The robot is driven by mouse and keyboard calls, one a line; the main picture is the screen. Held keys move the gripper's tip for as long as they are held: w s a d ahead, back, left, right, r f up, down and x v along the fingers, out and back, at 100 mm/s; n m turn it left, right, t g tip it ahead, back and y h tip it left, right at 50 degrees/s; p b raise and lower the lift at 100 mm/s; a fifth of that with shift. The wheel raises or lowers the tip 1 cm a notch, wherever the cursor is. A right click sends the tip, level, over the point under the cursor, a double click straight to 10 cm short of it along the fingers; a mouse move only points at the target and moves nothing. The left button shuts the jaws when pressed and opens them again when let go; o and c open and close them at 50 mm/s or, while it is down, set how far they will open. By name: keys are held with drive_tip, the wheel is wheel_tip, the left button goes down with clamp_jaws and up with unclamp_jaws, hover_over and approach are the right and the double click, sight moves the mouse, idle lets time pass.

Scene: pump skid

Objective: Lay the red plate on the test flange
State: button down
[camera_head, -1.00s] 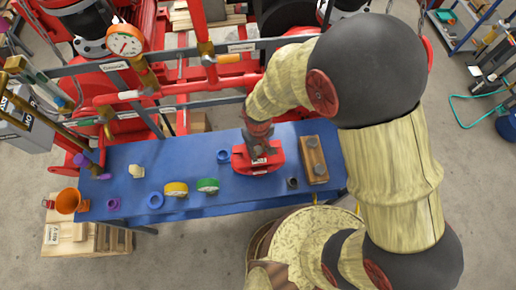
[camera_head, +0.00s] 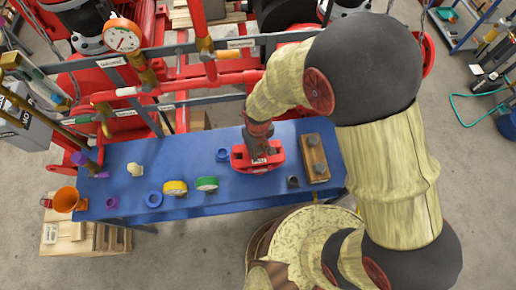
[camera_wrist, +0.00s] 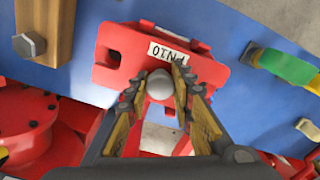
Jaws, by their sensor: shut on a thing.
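The red plate (camera_head: 240,163) is at the bench's right half in the head view, under my gripper (camera_head: 259,143). In the wrist view the red plate (camera_wrist: 120,62) carries a white PN10 label, and a round grey knob (camera_wrist: 159,84) stands up from it. My gripper (camera_wrist: 163,92) has its two fingers on either side of this knob, closed on it. Another red part shows just past the plate's far edge. I cannot tell from these views whether the plate is touching what lies below. The test flange cannot be made out for certain.
A wooden block (camera_head: 314,158) with bolts is close on the plate's right. A blue ring (camera_head: 222,155) is close on its left. Red pipework (camera_head: 180,85) runs behind.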

drive_tip(key=shift+f, duration=0.1)
drive_tip(key=c, duration=1.5)
unclamp_jaws()
drive_tip(key=shift+c, duration=0.2)
drive_tip(key=shift+o, duration=0.4)
wheel_tip(320, 180, up, 12)
drive_tip(key=shift+s, duration=0.1)
drive_tip(key=s+d+r+m+t+b, duration=0.2)
drive_tip(key=d+r+b, duration=0.1)
drive_tip(key=d, duration=0.4)
drive_tip(key=s+d+r+m+t+b, duration=0.1)
drive_tip(key=s+d+r+m+b, duration=0.1)
drive_tip(key=d+b, duration=0.4)
drive_tip(key=s+d+r+m+t+b, duration=0.2)
drive_tip(key=s+d+r+m+b, duration=0.1)
drive_tip(key=d, duration=0.6)
drive_tip(key=shift+s+d+r+t+b, duration=0.15)
drive_tip(key=shift+d+r+t+b, duration=0.2)
drive_tip(key=shift+r+b, duration=0.65)
